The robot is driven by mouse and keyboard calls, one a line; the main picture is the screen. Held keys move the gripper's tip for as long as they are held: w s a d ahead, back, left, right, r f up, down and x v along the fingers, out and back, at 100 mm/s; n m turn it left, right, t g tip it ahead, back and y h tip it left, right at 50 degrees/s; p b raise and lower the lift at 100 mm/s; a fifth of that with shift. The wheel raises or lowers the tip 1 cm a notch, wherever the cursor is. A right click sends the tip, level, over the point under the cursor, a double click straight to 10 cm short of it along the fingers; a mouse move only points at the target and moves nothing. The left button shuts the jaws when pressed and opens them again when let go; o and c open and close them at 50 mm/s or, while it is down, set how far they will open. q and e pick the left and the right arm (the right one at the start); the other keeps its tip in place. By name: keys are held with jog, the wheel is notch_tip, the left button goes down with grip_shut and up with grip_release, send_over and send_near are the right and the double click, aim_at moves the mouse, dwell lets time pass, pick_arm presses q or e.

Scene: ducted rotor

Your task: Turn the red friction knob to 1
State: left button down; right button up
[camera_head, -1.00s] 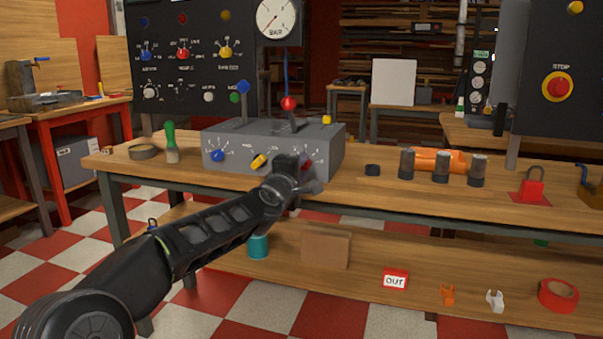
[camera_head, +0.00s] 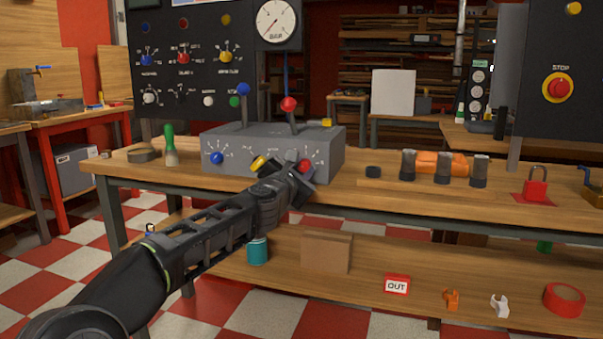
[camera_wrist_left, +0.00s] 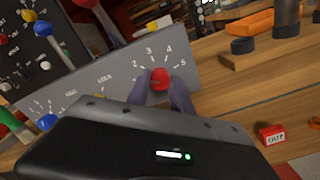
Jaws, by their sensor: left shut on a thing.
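The red friction knob (camera_head: 305,166) is on the right of the front face of the grey control box (camera_head: 225,160). In the left wrist view the red knob (camera_wrist_left: 159,78) sits between the two fingers of my left gripper (camera_wrist_left: 163,90), which is shut on it. Dial numbers 2, 3, 4 and 5 show around the knob; the 1 is hidden, and I cannot tell where the knob points. In the head view my left gripper (camera_head: 300,178) is at the box's front, partly covering the area below the knob. My right gripper is not in view.
A blue knob (camera_head: 217,157) and a yellow knob (camera_head: 259,163) share the box's face. Blue-topped (camera_head: 243,89) and red-topped (camera_head: 288,104) levers rise from its top. A green-handled brush (camera_head: 170,150) stands left, and dark cylinders (camera_head: 408,165) stand right on the bench (camera_head: 370,190).

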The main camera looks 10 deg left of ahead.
pick_arm(q)
jog(key=shift+f+n+b, duration=0.1)
jog(key=shift+n+b, duration=0.2)
jog(key=shift+n, duration=1)
jog(key=c, duration=1.1)
grip_release()
jog(key=shift+s, duration=0.1)
